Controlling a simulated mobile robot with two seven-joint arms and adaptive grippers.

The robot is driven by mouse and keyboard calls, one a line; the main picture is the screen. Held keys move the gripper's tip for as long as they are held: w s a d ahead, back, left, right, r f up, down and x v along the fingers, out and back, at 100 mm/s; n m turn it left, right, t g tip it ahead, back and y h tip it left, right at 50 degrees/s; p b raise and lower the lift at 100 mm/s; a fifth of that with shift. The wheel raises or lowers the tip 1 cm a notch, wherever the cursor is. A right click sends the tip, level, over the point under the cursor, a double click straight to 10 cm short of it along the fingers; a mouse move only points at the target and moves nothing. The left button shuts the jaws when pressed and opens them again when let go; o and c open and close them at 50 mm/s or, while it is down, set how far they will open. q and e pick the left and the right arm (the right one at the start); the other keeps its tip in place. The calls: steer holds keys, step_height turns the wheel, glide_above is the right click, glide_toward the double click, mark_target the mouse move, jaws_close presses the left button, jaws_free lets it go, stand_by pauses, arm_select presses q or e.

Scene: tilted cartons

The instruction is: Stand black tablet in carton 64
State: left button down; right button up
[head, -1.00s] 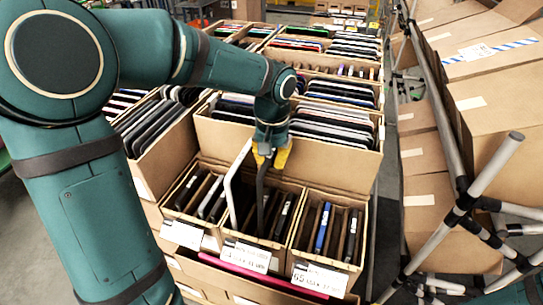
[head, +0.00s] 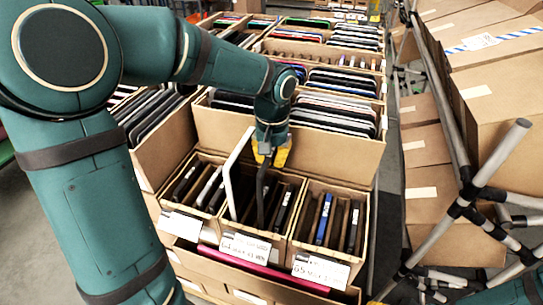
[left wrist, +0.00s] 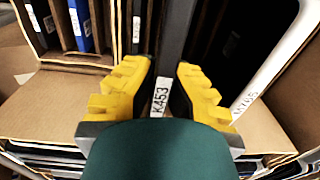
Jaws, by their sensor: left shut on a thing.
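My left gripper (head: 270,156) is shut on the top edge of the black tablet (head: 262,192). The tablet stands upright, its lower part inside carton 64 (head: 245,247), the middle one of the front row. In the left wrist view, the gripper (left wrist: 168,80) has its yellow fingers either side of the dark tablet edge (left wrist: 173,38), which bears a K453 label. A white-edged tablet (head: 234,172) leans in the same carton, left of the held one, and sticks up high. The carton's floor and the tablet's lower edge are hidden. My right gripper is not seen.
Carton 65 (head: 320,268), with dark and blue tablets, stands to the right, and another filled carton (head: 181,225) to the left. A tall cardboard wall (head: 335,153) rises behind. A pink item (head: 262,271) lies below the cartons. A pipe frame (head: 497,160) stands at right.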

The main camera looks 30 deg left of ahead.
arm_select(q)
steer(key=shift+f, duration=0.25)
stand_by(0.5)
stand_by(0.3)
steer(key=c, duration=1.1)
jaws_free()
steer(key=shift+o, duration=0.2)
step_height(320, 180, up, 12)
steer(key=shift+d+r, duration=0.1)
